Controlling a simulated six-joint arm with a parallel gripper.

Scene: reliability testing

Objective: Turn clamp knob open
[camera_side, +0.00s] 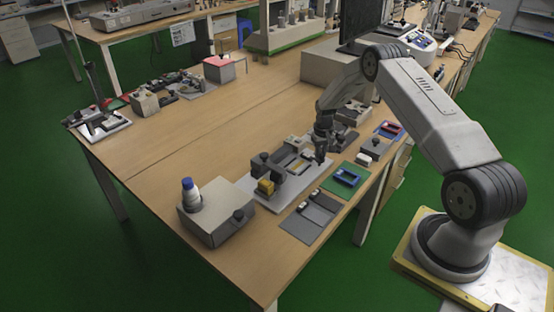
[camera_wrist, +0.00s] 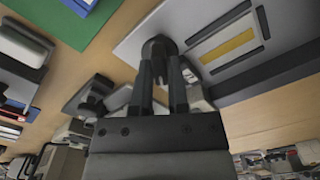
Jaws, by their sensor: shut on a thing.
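My gripper (camera_wrist: 161,72) points at the clamp fixture in the wrist view, with its two dark fingers shut on a dark knob (camera_wrist: 157,45) at the fixture's near end. The knob's lower part is hidden between the fingers. The fixture's light grey plate (camera_wrist: 188,16) carries a yellow strip (camera_wrist: 230,46) in a dark frame. In the side view my gripper (camera_side: 320,158) reaches down to the right end of the fixture plate (camera_side: 290,193). The knob is too small and covered to make out there, and its turn angle cannot be told.
A green mat with a blue frame (camera_side: 346,178) and a dark grey mat (camera_side: 301,227) lie close to the fixture. The bench's left middle is clear.

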